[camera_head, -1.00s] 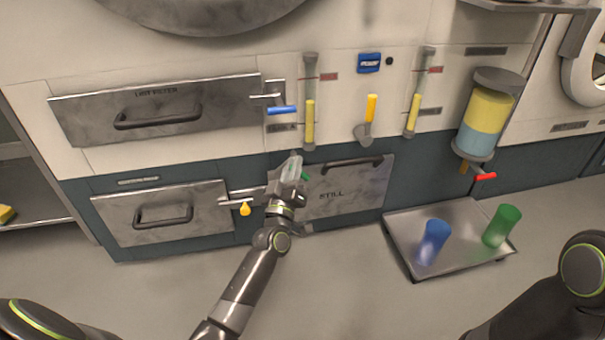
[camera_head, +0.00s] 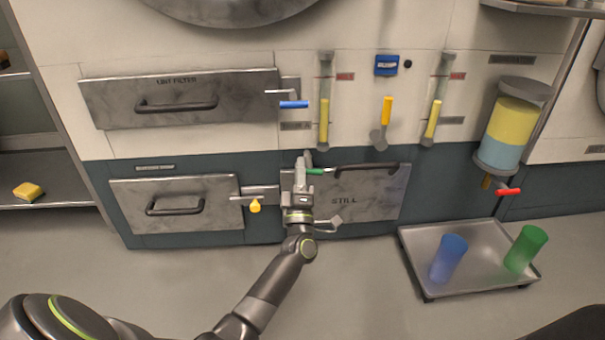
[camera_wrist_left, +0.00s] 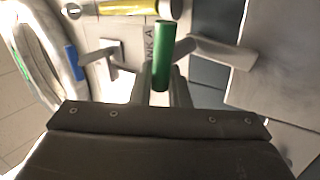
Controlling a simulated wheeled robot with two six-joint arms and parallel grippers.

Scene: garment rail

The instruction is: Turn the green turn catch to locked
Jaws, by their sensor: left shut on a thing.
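The green turn catch (camera_head: 315,171) is at the top left of the STILL panel, and its handle points right, about level, in the head view. In the left wrist view the green handle (camera_wrist_left: 161,55) stands between the finger ends, with a grey metal part beside it. My left gripper (camera_head: 303,168) reaches up to the catch from below and is shut on it. The gripper hides part of the catch's mount. My right gripper is out of view.
A yellow-handled catch (camera_head: 255,205) is left of my left gripper, and a blue-handled one (camera_head: 294,104) is above. The STILL panel (camera_head: 375,200) has a dark handle. A metal tray (camera_head: 420,245) with blue and green cups stands on the floor at right.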

